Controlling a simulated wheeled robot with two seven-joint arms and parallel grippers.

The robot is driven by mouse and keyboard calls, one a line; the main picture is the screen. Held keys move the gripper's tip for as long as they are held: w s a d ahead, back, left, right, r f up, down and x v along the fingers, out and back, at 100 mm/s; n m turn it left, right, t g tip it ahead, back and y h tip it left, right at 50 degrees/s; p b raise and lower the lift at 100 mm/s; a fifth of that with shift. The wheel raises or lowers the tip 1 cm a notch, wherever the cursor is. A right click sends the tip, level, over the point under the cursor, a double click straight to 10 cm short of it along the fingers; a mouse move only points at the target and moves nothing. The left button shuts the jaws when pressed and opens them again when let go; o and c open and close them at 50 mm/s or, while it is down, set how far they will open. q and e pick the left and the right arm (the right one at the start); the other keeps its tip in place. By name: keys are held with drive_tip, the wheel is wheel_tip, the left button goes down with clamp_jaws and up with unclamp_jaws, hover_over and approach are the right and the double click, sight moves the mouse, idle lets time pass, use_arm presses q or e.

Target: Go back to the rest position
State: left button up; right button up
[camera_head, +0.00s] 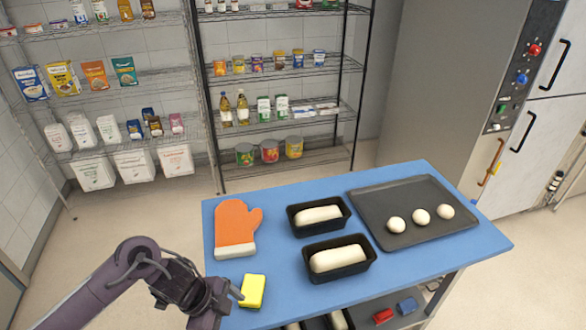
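My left arm comes in from the lower left, and its gripper (236,291) is at the front left corner of the blue table (300,222). The fingertips are close beside a yellow sponge (254,288) on the table. I cannot tell whether they touch it or whether the fingers are open or shut. My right gripper is not in view.
The table holds an orange oven mitt (236,226), two black loaf tins (293,225) (310,268) with dough, and a dark tray (374,209) with three dough balls. Wire shelves (262,130) stand behind. Ovens (545,110) are at right. Floor is clear at left.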

use_arm(q)
drive_tip(key=w+d+r+n+t, duration=0.3)
drive_tip(key=d+r+n+t, duration=0.25)
drive_tip(key=d, duration=0.35)
drive_tip(key=s+a+n+g+y, duration=0.2)
drive_tip(key=s+a+n+y, duration=0.3)
drive_tip(key=s+a+n, duration=0.8)
wheel_tip(320, 180, down, 35)
drive_tip(key=a+m+g+b, duration=0.2)
drive_tip(key=b, duration=0.4)
drive_tip(key=s+a+f+b, duration=0.1)
drive_tip(key=s+f+b, duration=0.1)
drive_tip(key=s+f, duration=0.8)
drive_tip(key=s+a+f+g+b, duration=0.1)
drive_tip(key=s+a+f+b, duration=0.1)
drive_tip(key=s+f, duration=0.8)
wheel_tip(320, 180, down, 3)
drive_tip(key=shift+s+f+b, duration=0.2)
drive_tip(key=shift+b, duration=0.25)
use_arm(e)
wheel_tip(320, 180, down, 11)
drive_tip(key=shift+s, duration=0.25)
use_arm(q)
drive_tip(key=shift+a, duration=0.1)
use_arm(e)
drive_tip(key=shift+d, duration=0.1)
